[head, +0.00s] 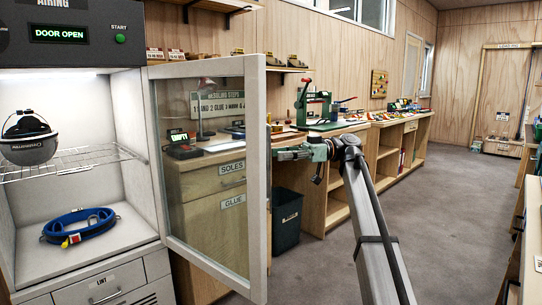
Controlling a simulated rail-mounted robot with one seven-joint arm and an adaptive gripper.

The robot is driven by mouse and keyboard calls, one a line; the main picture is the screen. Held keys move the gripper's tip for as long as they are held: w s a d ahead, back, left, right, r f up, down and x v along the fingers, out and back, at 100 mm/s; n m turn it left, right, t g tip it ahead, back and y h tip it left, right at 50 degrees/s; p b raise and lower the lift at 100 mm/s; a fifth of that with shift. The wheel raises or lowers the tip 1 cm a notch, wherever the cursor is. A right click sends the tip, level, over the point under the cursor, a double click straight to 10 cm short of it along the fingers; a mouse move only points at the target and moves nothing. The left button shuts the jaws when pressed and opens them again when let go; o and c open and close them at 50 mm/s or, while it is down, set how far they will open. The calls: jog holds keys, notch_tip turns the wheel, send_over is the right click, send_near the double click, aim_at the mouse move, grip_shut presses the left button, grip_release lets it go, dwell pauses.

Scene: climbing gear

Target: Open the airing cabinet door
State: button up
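The airing cabinet (135,115) stands at the left. Its display (60,35) reads DOOR OPEN. Its door (257,185), a pale frame around a glass pane, stands swung well open, leaving the inside exposed. My gripper (284,153) is just right of the door's free edge, at about the upper-middle of its height, pointing left. Its tips are close to the door frame; I cannot tell whether they touch it. The finger gap is too small to make out. No door handle shows from this side.
A helmet (28,140) sits on the wire shelf (75,162), and a blue harness (78,226) lies on the cabinet floor. A workbench (340,130) runs along the wall behind the door, with a dark bin (287,220) beside it. Carpet (440,220) at the right is clear.

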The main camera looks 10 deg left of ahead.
jog(key=v, duration=0.7)
jog(key=shift+w+d, duration=0.1)
jog(key=shift+w, duration=0.05)
